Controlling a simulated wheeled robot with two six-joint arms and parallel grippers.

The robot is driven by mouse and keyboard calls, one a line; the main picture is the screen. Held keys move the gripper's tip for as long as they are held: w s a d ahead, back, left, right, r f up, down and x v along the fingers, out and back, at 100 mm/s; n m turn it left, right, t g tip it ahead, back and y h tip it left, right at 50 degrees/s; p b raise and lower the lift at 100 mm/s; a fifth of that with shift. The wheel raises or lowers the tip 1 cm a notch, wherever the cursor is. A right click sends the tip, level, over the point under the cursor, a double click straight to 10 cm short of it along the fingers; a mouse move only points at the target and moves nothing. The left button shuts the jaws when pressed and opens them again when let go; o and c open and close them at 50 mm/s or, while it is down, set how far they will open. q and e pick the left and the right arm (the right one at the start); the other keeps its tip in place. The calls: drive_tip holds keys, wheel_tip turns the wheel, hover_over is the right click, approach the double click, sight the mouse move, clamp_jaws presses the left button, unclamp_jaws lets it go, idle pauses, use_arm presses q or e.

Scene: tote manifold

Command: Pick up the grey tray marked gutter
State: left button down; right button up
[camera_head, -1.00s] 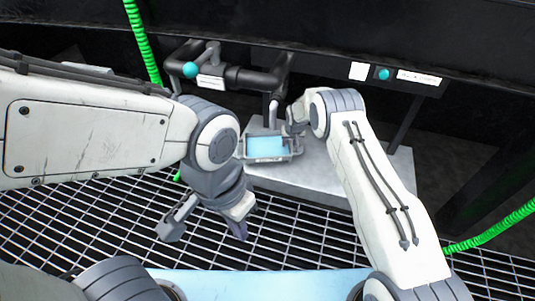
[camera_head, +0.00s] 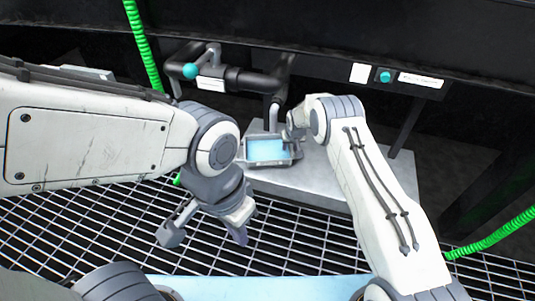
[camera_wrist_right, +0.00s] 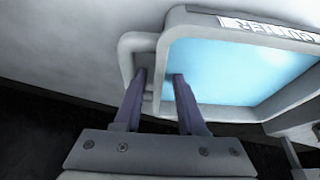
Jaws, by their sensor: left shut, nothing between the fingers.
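The grey tray marked GUTTER (camera_wrist_right: 205,108) is in the right wrist view, with a light blue inside and a loop handle (camera_wrist_right: 125,48) on its left side. In the head view the tray (camera_head: 244,158) sits on a grey bench top. My right gripper (camera_wrist_right: 160,78) is at the handle side, its two fingers apart, with the handle and side wall between or under them; contact is unclear. In the head view the right wrist partly covers the tray's right end. My left gripper (camera_head: 240,235) is shut and empty above the floor grating, apart from the tray.
The grey bench (camera_head: 330,178) is bare around the tray. Dark pipes with a teal knob (camera_head: 190,71) run behind it. A panel with a teal button (camera_head: 385,77) is at the back right. Green coiled hoses (camera_head: 145,50) hang at the left and right. Floor grating (camera_head: 310,235) lies in front.

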clamp_jaws()
drive_tip(key=shift+w+r, duration=0.1)
drive_tip(key=shift+r, duration=0.05)
idle(1.2)
